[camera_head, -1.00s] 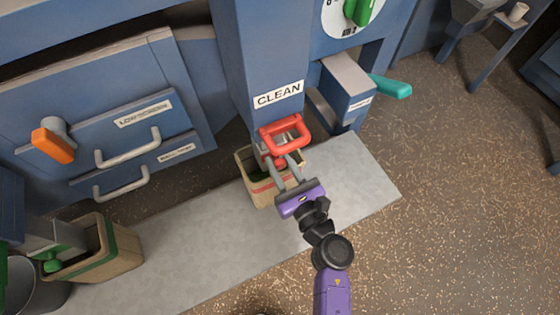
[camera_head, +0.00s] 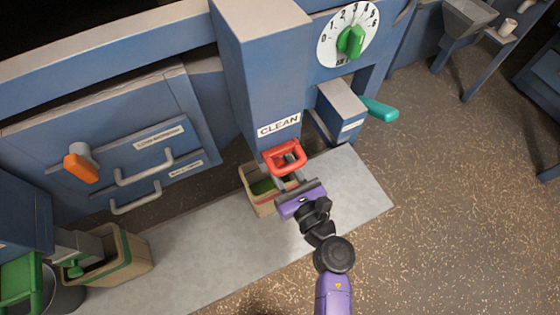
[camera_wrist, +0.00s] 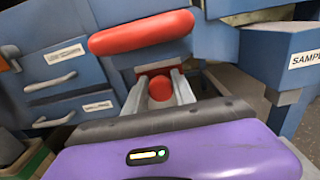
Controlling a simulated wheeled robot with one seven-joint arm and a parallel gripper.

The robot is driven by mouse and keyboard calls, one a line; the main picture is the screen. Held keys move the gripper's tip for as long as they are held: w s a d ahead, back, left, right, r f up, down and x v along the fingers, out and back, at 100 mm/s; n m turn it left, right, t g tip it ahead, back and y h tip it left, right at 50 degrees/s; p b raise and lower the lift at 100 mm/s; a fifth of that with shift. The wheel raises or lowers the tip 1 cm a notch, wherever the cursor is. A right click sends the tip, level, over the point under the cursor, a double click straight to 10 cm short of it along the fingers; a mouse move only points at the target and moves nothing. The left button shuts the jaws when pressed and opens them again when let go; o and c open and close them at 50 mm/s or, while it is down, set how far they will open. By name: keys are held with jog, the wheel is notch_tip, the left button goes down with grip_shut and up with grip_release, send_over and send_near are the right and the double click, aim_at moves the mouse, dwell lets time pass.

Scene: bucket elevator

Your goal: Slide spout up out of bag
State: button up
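The spout is at the lower end of the blue chute (camera_head: 262,90) labelled CLEAN. A red handle (camera_head: 284,157) shows at its front, and appears large in the wrist view (camera_wrist: 142,33). Below that handle, a round red knob (camera_wrist: 160,88) sits between the grey fingers of my gripper (camera_head: 291,181). The fingers appear closed against its sides. The tan bag (camera_head: 262,205) with a red stripe stands below and behind my gripper. Its mouth is open, with green visible inside. My gripper partly hides the bag and spout, so the spout's lower end cannot be seen clearly.
A grey slab (camera_head: 215,243) lies under the bag. A second bag (camera_head: 125,258) with a green stripe stands at left by a green handle (camera_head: 22,283). A sample box (camera_head: 342,108) and teal lever (camera_head: 379,109) are right of the chute. The floor at right is open.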

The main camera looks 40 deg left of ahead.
jog(key=o, duration=0.4)
jog(key=shift+r, duration=0.3)
jog(key=shift+c, duration=0.2)
jog(key=shift+f, duration=0.1)
jog(key=shift+v, duration=3.95)
